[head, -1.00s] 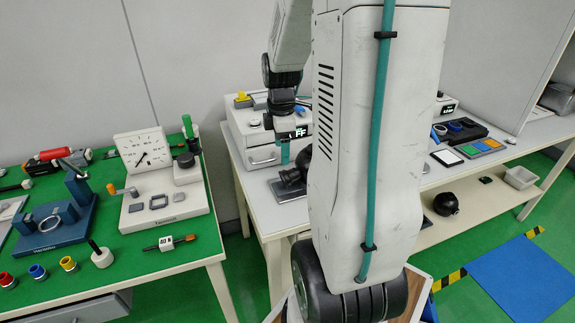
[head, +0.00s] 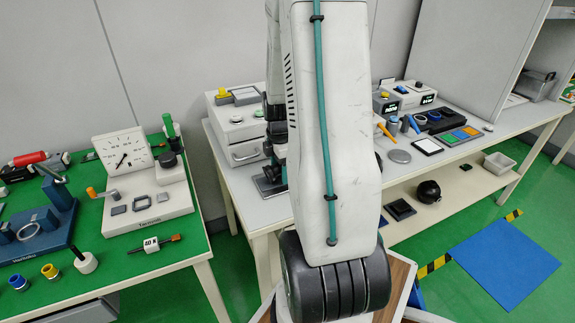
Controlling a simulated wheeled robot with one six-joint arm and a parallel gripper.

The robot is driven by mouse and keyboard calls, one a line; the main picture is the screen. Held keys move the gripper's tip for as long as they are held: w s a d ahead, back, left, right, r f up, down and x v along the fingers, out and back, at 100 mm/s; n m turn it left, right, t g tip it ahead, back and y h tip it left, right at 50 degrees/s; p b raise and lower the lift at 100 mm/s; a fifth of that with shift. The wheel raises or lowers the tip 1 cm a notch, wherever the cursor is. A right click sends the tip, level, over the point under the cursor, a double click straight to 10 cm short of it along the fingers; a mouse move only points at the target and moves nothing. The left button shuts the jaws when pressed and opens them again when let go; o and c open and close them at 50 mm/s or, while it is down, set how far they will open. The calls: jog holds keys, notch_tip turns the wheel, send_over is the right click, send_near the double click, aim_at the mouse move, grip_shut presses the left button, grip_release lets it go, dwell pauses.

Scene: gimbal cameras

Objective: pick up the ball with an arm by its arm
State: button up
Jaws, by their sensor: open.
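My gripper (head: 279,158) is partly in view behind my large white arm link, low over the left part of the white table. Its jaws are open, and the link hides much of them. Just below it lies a dark grey plate (head: 264,186); whatever stands on its right part is hidden by my arm. A black ball-shaped thing (head: 428,191) sits on the lower shelf to the right, well apart from my gripper. I cannot make out an arm on it, and I cannot tell whether it is the ball in question.
A white drawer box (head: 236,130) stands behind and left of my gripper. Control boxes (head: 408,92), a grey disc (head: 399,156) and a coloured button pad (head: 459,135) are farther right. A green table (head: 185,247) with a dial instrument (head: 124,160) is at left, across a floor gap.

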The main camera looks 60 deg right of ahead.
jog(key=c, duration=1.3)
jog(key=shift+c, duration=0.2)
jog(key=shift+r, duration=0.1)
